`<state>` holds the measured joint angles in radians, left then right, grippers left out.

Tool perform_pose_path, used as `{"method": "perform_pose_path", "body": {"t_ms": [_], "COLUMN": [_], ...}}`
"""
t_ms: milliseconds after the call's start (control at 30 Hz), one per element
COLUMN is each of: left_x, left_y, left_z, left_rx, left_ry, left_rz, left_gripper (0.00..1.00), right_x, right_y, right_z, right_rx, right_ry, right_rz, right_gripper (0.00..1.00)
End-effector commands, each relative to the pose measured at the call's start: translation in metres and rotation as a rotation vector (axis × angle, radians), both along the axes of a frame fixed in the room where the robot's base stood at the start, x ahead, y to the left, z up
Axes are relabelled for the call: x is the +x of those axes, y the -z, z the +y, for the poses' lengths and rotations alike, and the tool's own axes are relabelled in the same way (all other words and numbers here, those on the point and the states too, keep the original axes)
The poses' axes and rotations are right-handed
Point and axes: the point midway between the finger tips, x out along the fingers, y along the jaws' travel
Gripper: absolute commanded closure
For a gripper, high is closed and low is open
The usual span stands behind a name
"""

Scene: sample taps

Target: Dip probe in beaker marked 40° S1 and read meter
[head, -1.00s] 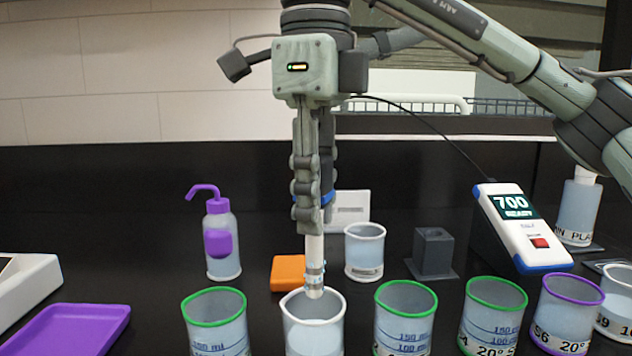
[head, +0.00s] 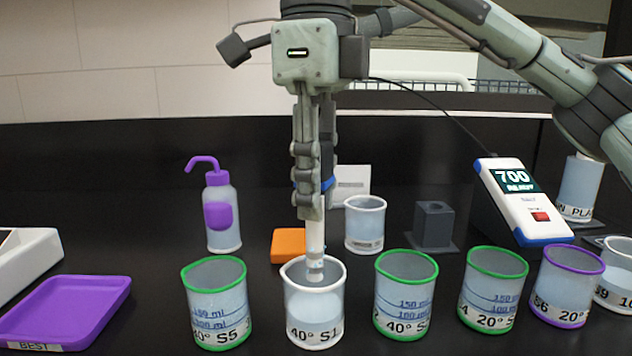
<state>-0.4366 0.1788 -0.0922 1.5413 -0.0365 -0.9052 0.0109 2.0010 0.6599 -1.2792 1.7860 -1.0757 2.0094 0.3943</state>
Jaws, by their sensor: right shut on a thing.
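The white-rimmed beaker marked 40° S1 (head: 314,310) stands in the front row, with pale liquid inside. My right gripper (head: 315,212) is shut on the white probe (head: 315,240), which hangs upright over this beaker. The probe's tip is at or just inside the beaker's mouth; I cannot tell whether it touches the liquid. The meter (head: 522,203) at the right shows 700 and a second line that looks like READY. It has a red button. A dark cable runs from the gripper area to the meter. My left gripper is not in view.
Green-rimmed beakers stand on both sides: 40° S5 (head: 217,305) at left, another 40° one (head: 405,300) at right. Further right are a 20° green beaker (head: 493,290) and a purple-rimmed one (head: 567,287). Behind are a wash bottle (head: 222,218), an orange block (head: 288,246) and a grey holder (head: 434,227).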

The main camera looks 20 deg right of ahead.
Motion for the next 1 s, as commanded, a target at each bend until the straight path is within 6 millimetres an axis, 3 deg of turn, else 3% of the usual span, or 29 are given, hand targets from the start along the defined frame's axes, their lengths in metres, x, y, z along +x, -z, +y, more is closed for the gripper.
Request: {"method": "perform_pose_path", "body": {"t_ms": [800, 1000], "left_x": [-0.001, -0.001], "left_y": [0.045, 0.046], "left_z": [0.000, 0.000], "left_rx": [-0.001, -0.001], "left_ry": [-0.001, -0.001], "left_rz": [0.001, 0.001], "left_gripper": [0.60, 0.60], "right_x": [0.000, 0.000], "right_y": [0.060, 0.062], "right_z": [0.000, 0.000], "right_rx": [0.001, 0.002], "right_ry": [0.001, 0.001], "right_rz": [-0.001, -0.001], "right_gripper": [1.00, 1.00]}}
